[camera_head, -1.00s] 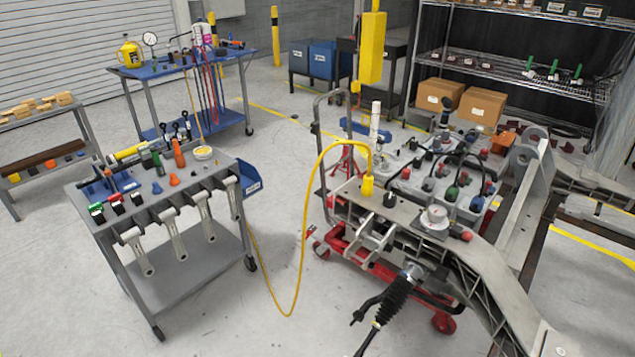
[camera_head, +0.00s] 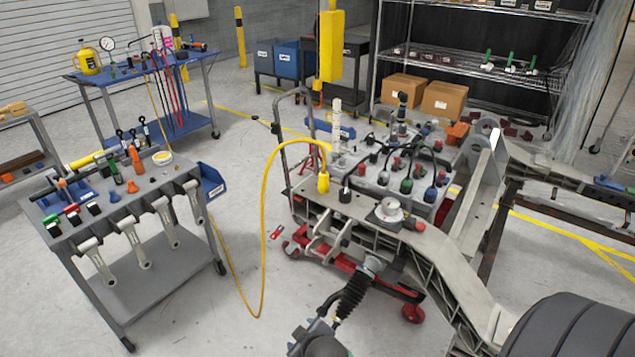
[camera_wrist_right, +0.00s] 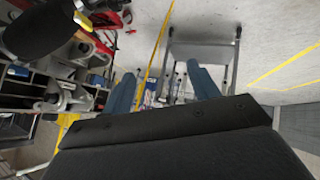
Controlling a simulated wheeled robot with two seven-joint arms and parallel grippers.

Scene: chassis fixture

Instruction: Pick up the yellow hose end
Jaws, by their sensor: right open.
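The yellow hose (camera_head: 264,215) arches up from the floor beside the grey cart and comes down onto the chassis fixture. Its thicker yellow end (camera_head: 323,182) stands upright on the grey chassis frame (camera_head: 360,210). The hose's other end is hidden behind the cart. My right gripper (camera_wrist_right: 160,68) shows in the right wrist view with its two blue fingers apart and nothing between the tips. A thin yellow line passes behind the fingers there; I cannot tell whether it is hose or floor marking. The hose end cannot be made out in that view. My left gripper is out of view.
The grey tool cart (camera_head: 150,255) stands left, with a blue bin (camera_head: 211,183) on its side. A black ribbed boot (camera_head: 358,287) juts from the chassis front. A large dark ribbed shape (camera_head: 575,325) fills the bottom right. Floor between cart and chassis is mostly clear.

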